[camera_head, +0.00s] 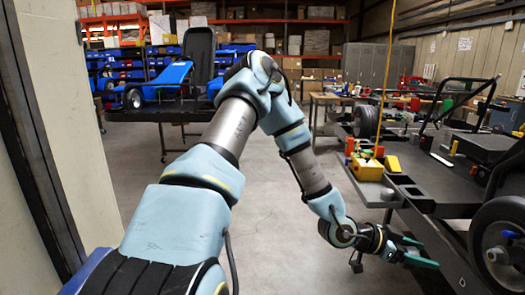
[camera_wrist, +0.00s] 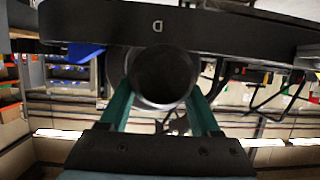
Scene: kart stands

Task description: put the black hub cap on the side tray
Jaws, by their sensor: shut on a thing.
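My gripper (camera_head: 420,252) is low at the right in the head view, in front of and below the black kart stand. In the wrist view its two green fingers (camera_wrist: 161,98) are shut on a dark round hollow piece with a greyish rim, which I take for the black hub cap (camera_wrist: 162,76). The hub cap cannot be made out in the head view. A black edge marked D (camera_wrist: 200,27) crosses the wrist view just beyond the cap; I cannot tell whether they touch. A flat black side tray (camera_head: 365,187) juts from the stand, above and left of my gripper.
A yellow box (camera_head: 368,170) with coloured parts and a grey round piece (camera_head: 388,194) stand on the tray area. A large kart wheel (camera_head: 499,240) is close right of my gripper. A blue kart (camera_head: 165,82) stands on a back-left table. The middle floor is clear.

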